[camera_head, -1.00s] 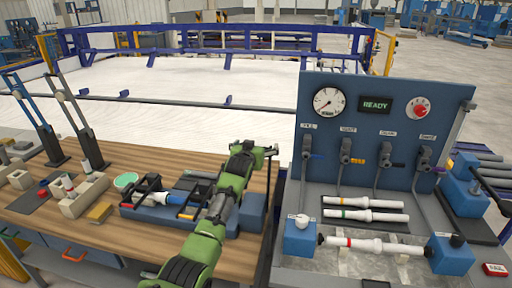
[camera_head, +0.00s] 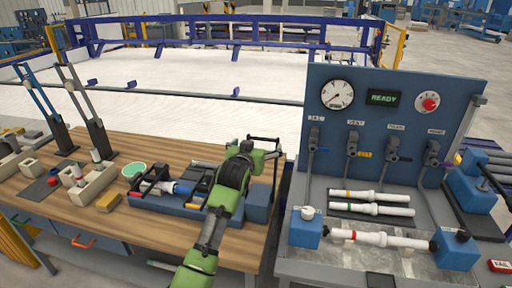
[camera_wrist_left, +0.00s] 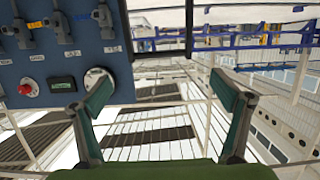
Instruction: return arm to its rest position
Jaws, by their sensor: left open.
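My left arm, green and black, rises from the bottom of the head view over the wooden bench. Its gripper (camera_head: 264,148) is at the bench's right end, apart from the pipes and the test panel. In the left wrist view the gripper (camera_wrist_left: 162,105) has its two fingers wide apart with nothing between them. That view shows the panel upside down at the upper left and the hall behind. My right gripper is in neither view.
A blue test panel (camera_head: 390,130) stands at right. A red-banded white pipe (camera_head: 380,239) lies between two blue blocks.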

